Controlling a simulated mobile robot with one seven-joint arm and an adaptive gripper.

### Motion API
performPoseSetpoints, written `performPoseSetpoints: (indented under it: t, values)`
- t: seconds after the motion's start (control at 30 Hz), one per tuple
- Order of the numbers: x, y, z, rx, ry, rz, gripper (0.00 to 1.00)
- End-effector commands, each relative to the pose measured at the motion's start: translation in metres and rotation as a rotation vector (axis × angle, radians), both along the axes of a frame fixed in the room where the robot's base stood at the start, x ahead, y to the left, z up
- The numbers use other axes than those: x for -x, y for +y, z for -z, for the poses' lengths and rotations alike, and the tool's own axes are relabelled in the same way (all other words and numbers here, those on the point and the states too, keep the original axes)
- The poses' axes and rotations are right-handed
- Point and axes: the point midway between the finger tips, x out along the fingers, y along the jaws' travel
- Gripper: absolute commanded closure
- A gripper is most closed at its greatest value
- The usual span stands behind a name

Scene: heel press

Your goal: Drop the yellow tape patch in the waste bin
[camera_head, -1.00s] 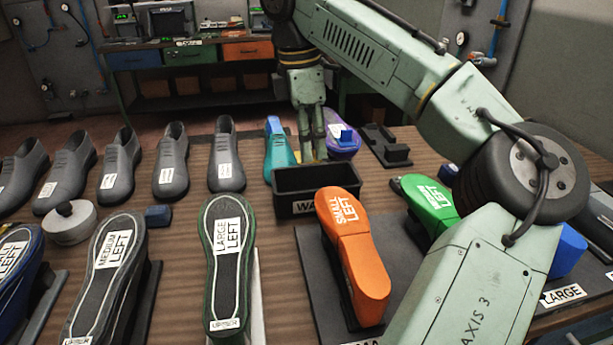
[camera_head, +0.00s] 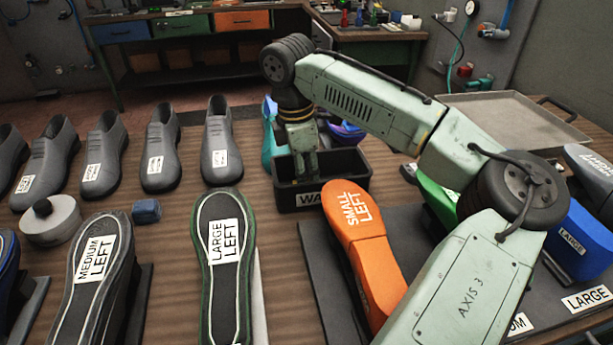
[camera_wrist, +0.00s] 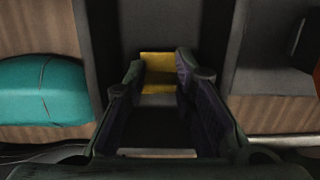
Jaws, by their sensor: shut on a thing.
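The yellow tape patch (camera_wrist: 158,72) shows in the wrist view between the fingertips of my gripper (camera_wrist: 161,80), which is shut on it. In the head view my gripper (camera_head: 306,170) points down, with its fingertips inside the opening of the black waste bin (camera_head: 345,192). The bin's label is partly readable, starting "WA". The patch cannot be made out in the head view. In the wrist view the dark bin interior lies around the patch. I cannot tell whether the patch touches the bin floor.
An orange shoe form (camera_head: 362,245) marked SMALL LEFT stands in front of the bin. A teal form (camera_head: 268,145) is behind the bin's left side. Several grey shoes (camera_head: 221,150) stand left of the bin. A grey tray (camera_head: 515,125) lies at the back right.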

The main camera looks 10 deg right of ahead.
Motion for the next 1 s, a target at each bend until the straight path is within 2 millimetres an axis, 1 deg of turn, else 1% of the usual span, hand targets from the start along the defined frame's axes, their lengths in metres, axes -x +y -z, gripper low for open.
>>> performPoseSetpoints:
  t: [0.13,0.5,0.53,0.63,0.9,1.0]
  values:
    - [0.0,-0.001,0.015,0.001,0.001,0.001,0.89]
    - [0.0,0.0,0.021,-0.001,0.001,0.001,0.89]
    - [0.0,0.0,0.02,-0.001,0.0,0.001,0.74]
    - [0.0,0.0,0.02,0.0,0.0,0.001,0.68]
    - [0.0,0.0,0.02,0.0,0.0,0.001,0.68]
    - [0.0,-0.001,0.016,0.002,-0.001,0.001,0.68]
